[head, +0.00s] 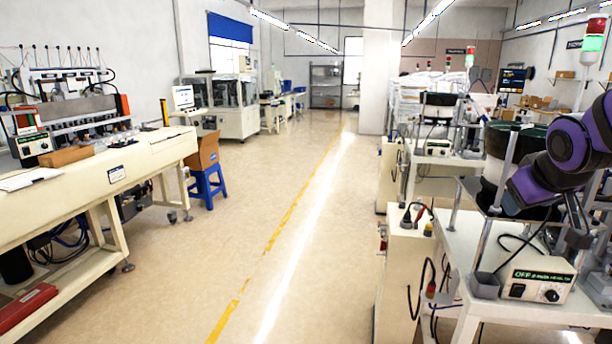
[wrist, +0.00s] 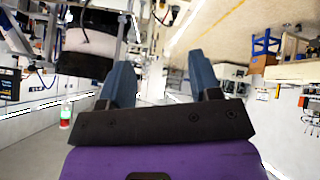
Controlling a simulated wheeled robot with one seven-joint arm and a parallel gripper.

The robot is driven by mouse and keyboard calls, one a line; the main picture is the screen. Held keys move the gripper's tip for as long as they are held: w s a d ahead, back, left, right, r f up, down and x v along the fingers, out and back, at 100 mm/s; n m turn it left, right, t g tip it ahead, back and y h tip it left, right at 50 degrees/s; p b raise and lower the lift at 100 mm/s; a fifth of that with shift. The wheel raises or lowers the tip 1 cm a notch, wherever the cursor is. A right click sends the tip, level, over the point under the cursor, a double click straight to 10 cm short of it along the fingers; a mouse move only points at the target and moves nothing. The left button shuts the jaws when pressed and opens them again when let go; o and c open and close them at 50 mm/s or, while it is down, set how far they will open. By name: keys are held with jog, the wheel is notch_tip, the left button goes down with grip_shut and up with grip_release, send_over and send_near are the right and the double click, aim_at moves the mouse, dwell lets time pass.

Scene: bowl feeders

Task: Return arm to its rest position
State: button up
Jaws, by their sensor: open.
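My arm (head: 575,145), purple and black, reaches in from the right edge of the head view, in front of the nearest bowl feeder. My gripper (wrist: 160,74) shows in the wrist view with its two blue-grey fingers wide apart. Nothing is between the fingers. In the head view I cannot make out the gripper. The wrist view is turned over, with the floor toward the top and the ceiling lights low.
The near bowl feeder (head: 495,170) stands on a white bench (head: 455,240) with a control box (head: 537,280). A long workbench (head: 120,170) and a blue stool (head: 207,184) are at left. The floor aisle (head: 280,200) between is clear.

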jog(key=s+a+r+g+y, duration=0.1)
jog(key=s+a, duration=0.2)
jog(key=s, duration=0.3)
jog(key=s+a+r, duration=0.1)
jog(key=s+a, duration=0.2)
jog(key=s, duration=0.3)
jog(key=s+a+r+m+g+y, duration=0.1)
jog(key=s+a, duration=0.2)
jog(key=s, duration=0.3)
jog(key=shift+s+a+g+y, duration=0.3)
jog(key=shift+s, duration=0.05)
